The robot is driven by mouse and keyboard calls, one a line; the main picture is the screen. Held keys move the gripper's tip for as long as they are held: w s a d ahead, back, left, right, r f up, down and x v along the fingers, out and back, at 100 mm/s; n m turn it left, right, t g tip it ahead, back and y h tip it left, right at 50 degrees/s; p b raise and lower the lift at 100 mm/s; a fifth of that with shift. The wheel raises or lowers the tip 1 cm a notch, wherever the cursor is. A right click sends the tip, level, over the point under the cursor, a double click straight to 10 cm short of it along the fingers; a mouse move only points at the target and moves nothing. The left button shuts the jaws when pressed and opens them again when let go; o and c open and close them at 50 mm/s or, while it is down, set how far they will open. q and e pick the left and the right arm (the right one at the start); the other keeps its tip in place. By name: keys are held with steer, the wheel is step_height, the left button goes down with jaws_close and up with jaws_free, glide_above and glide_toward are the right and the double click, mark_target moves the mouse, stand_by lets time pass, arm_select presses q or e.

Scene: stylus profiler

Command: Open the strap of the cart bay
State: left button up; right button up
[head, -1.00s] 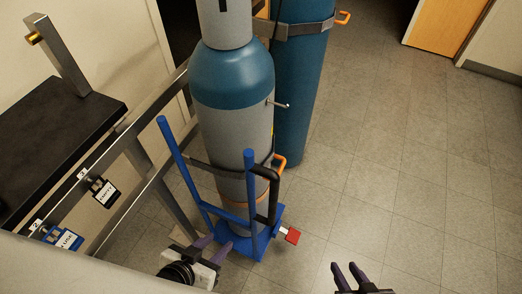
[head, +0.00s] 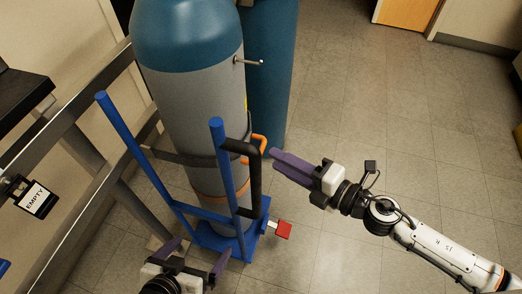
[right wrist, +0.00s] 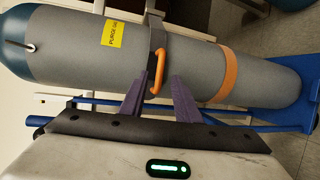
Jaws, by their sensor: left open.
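A grey gas cylinder with a blue shoulder (head: 195,100) stands upright on the blue cart (head: 218,150). A dark strap (head: 185,159) runs around it, with an orange lever (head: 261,144) at its right side. My right gripper (head: 274,157) points left at the lever, close by. In the right wrist view the lever (right wrist: 157,72) shows between the spread fingertips, just beyond them; I see no contact. The strap (right wrist: 151,28) crosses the cylinder there. My left gripper (head: 203,250) is open and empty, low in front of the cart.
A second blue cylinder (head: 273,70) stands behind. A black cart handle (head: 256,185) is just below the right gripper. A red block (head: 284,229) sticks out at the cart's base. A metal rail with an EMPTY tag (head: 37,196) is left. Floor at right is clear.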

mark_target(261, 149)
steer(key=x, duration=0.7)
jaws_close()
